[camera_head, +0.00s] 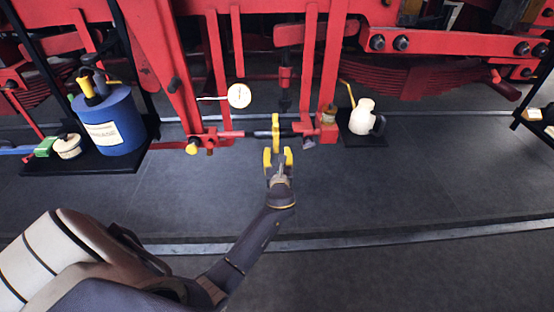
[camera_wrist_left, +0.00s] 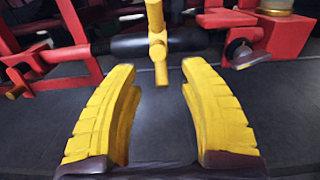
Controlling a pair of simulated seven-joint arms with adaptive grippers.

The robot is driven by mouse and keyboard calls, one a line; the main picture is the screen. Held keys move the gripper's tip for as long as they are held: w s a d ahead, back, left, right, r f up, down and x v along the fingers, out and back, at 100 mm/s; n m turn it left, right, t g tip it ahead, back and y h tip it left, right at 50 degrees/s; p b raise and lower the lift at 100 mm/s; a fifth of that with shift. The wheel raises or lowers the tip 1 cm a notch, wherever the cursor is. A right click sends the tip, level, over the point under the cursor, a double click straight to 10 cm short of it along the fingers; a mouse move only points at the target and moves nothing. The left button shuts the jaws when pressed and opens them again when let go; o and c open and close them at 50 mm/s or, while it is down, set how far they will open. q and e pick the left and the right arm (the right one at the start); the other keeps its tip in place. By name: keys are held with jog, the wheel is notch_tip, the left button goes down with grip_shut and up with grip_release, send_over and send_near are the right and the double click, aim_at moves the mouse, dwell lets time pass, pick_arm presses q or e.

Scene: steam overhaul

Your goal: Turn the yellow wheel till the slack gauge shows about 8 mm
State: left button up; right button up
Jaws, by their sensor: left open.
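The yellow wheel (camera_head: 275,128) sits edge-on on a dark shaft in the red brake rigging, near the middle of the head view. It also shows at the top centre of the left wrist view (camera_wrist_left: 157,45), with a rounded hub and a bar hanging down. The white round slack gauge (camera_head: 239,96) is to its upper left; its reading is too small to make out. My left gripper (camera_head: 278,158) is open, its yellow fingers pointing at the wheel from just in front. In the left wrist view the wheel's lower end lies between and beyond the open fingers (camera_wrist_left: 160,110). My right gripper is not in view.
A blue drum (camera_head: 118,130) stands on a dark shelf at the left, beside a small green box (camera_head: 46,147). A white jug (camera_head: 363,117) stands on a small dark shelf right of the wheel. Red frame bars surround the wheel. The grey floor in front is clear.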

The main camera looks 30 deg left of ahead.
aim_at(276, 142)
pick_arm(q)
jog(key=shift+w+a+r, duration=0.3)
jog(key=shift+w+a, duration=0.25)
jog(key=shift+w, duration=0.2)
jog(key=shift+w+a+r, duration=0.25)
jog(key=shift+w+a, duration=0.3)
jog(key=shift+w, duration=0.2)
jog(key=shift+w+a+r, duration=0.3)
jog(key=shift+w+a, duration=0.25)
jog(key=shift+w, duration=0.2)
jog(key=shift+c, duration=0.3)
grip_shut()
jog(key=shift+f, duration=0.15)
jog(key=shift+f, duration=1.15)
